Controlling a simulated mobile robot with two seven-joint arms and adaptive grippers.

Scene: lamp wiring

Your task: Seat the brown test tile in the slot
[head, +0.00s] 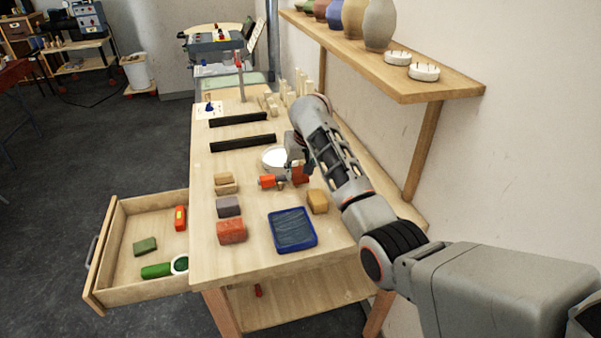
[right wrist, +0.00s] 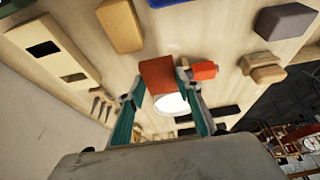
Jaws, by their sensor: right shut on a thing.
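My right gripper (head: 290,171) is over the middle of the table, shut on the brown test tile (head: 301,174). In the right wrist view the tile (right wrist: 158,75) sits between the two teal fingers of the gripper (right wrist: 160,100), with its lower end over a white round dish (right wrist: 171,104). Two long black bars (head: 238,119) (head: 243,142) lie across the table beyond the dish; whether either has a slot is too small to tell. A wooden strip (right wrist: 58,62) with rectangular openings, one dark, shows in the right wrist view. My left gripper is out of view.
An orange-red object (head: 267,181) lies left of the gripper, close to it. A blue tray (head: 292,230), an ochre block (head: 317,201) and other blocks (head: 231,231) stand nearer. An open drawer (head: 137,250) juts out left. A shelf (head: 398,80) with vases overhangs the right.

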